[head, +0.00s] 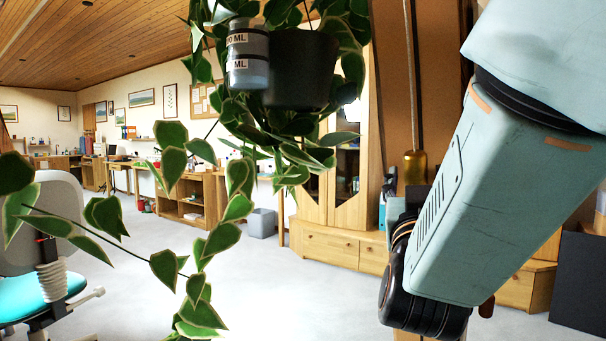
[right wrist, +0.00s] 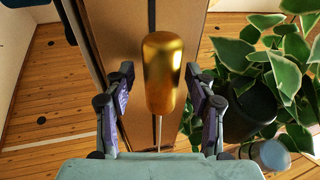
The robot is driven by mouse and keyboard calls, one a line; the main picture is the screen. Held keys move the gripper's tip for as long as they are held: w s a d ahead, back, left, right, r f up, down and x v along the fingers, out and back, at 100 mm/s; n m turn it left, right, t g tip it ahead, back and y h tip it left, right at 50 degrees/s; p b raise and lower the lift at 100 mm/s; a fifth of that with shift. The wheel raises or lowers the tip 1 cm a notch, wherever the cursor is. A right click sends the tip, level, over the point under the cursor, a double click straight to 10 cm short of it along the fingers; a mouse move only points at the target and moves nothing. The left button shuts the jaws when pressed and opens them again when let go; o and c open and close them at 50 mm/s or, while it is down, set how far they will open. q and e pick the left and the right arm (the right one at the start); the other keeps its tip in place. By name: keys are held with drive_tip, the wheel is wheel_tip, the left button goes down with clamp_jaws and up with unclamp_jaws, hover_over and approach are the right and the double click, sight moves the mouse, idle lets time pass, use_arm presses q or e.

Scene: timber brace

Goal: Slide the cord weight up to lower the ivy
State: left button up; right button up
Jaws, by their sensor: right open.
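The cord weight (head: 415,167) is a gold-coloured cylinder hanging on an upright cord (head: 413,70) in front of a brown timber post. In the right wrist view, the weight (right wrist: 163,75) shows between the two spread fingers of my right gripper (right wrist: 160,78), with a gap on both sides. I cannot tell how deep it sits between them. The ivy (head: 235,150) hangs left of the weight in a dark pot (head: 300,70), its vines trailing down; the pot also shows in the right wrist view (right wrist: 250,110). In the head view my right arm hides most of its gripper. My left gripper is not in view.
A small container labelled ML (head: 247,58) is beside the pot. The brown post (right wrist: 135,40) stands close behind the weight. A wooden cabinet (head: 340,245) is behind, and an office chair (head: 45,225) is at left. The grey floor between them is open.

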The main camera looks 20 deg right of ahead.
drive_tip(key=shift+w+d, duration=0.1)
drive_tip(key=shift+w, duration=0.3)
drive_tip(key=shift+s, duration=0.3)
drive_tip(key=shift+c, duration=0.2)
drive_tip(key=shift+w, duration=0.15)
drive_tip(key=c, duration=0.4)
clamp_jaws()
